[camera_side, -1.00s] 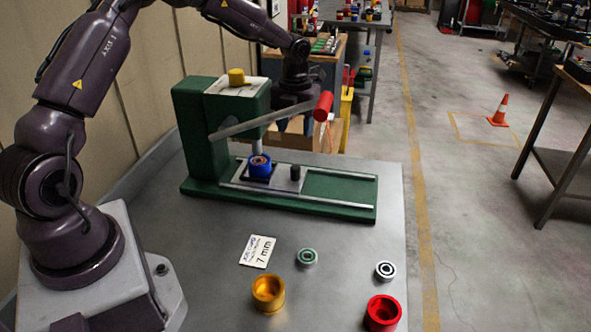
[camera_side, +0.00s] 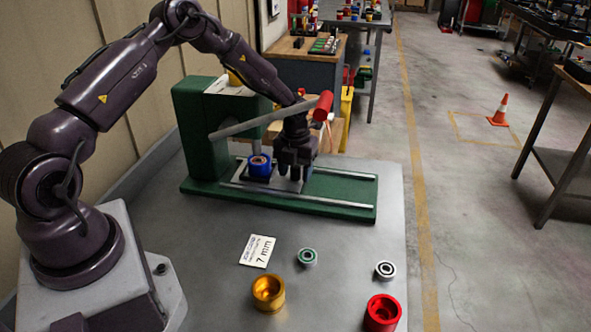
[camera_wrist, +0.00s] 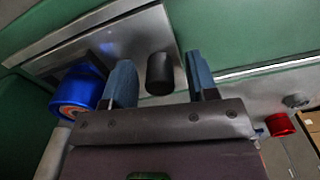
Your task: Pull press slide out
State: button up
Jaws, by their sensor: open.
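The green press (camera_side: 200,150) stands on the grey table, with its slide (camera_side: 232,181) on two metal rails along the base. A blue cup (camera_side: 259,166) with a bearing-like ring in it sits on the slide under the ram; the wrist view shows it too (camera_wrist: 80,92). The slide's dark knob (camera_wrist: 160,73) shows in the wrist view between my two blue-grey fingertips. My gripper (camera_side: 295,172) is open, pointing down over the slide to the right of the blue cup, with a finger on each side of the knob. In the side view my gripper hides the knob.
The press lever with its red grip (camera_side: 323,106) slants up close beside my wrist. On the table in front are a "7 mm" card (camera_side: 257,251), a gold cup (camera_side: 268,292), a red cup (camera_side: 382,313) and two bearings (camera_side: 307,257) (camera_side: 385,270). The right rail end is clear.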

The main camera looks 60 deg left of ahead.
aim_at(341, 189)
grip_shut()
jog(key=w+d, duration=0.8)
jog(key=shift+w+d, duration=0.1)
jog(key=shift+w, duration=0.05)
grip_release()
jog(key=shift+r, duration=0.15)
notch_tip(341, 189, up, 13)
dwell(0.4)
